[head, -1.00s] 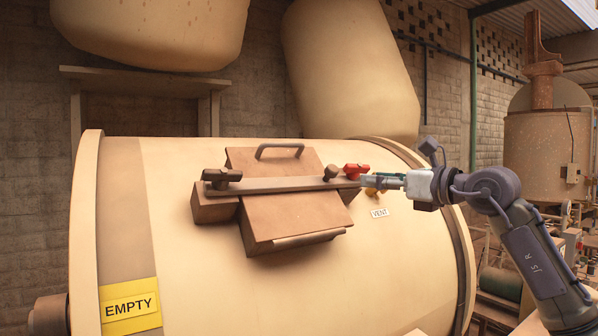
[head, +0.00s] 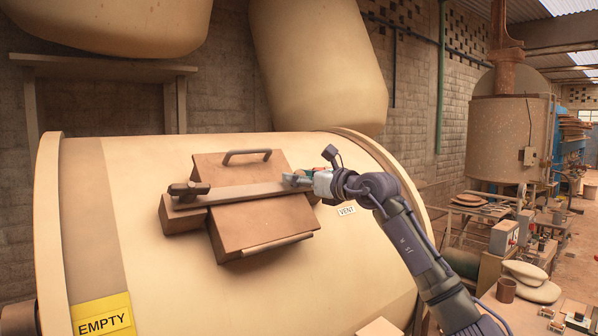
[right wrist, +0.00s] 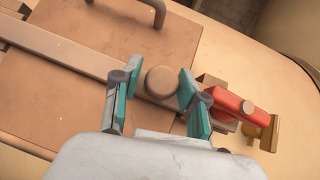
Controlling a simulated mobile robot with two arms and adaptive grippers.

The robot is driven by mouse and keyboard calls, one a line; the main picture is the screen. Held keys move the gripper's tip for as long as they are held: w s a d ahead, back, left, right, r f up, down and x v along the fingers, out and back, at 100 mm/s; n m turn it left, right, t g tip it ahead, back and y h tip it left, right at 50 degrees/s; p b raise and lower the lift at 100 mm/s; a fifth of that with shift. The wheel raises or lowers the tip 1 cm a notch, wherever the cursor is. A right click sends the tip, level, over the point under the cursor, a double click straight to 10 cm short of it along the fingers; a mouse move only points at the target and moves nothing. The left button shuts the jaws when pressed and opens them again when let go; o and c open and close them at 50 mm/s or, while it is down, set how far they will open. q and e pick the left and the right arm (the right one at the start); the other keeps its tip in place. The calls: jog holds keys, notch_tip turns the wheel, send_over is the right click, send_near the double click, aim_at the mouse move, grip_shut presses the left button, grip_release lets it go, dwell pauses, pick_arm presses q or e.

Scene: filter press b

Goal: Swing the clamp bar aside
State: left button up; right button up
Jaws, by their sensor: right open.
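The clamp bar (head: 240,194) lies across the brown hatch (head: 262,222) on the cream drum. A dark pivot knob (head: 188,188) sits at its left end. In the right wrist view, a round brown knob (right wrist: 162,82) stands on the bar (right wrist: 75,62). My right gripper (right wrist: 160,80) is open, with one teal-padded finger on each side of this knob; I cannot tell whether either touches it. In the head view, my right gripper (head: 295,179) is at the bar's right end and hides the knob. My left gripper is not in view.
A red handle (right wrist: 228,101) and a brass-coloured fitting (right wrist: 270,133) sit close to the right finger. The hatch has a grab handle (head: 246,155) at its top. A VENT label (head: 346,211) lies below my right wrist. The drum (head: 270,295) is clear below the hatch.

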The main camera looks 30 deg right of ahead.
jog(key=shift+c, duration=0.2)
grip_shut()
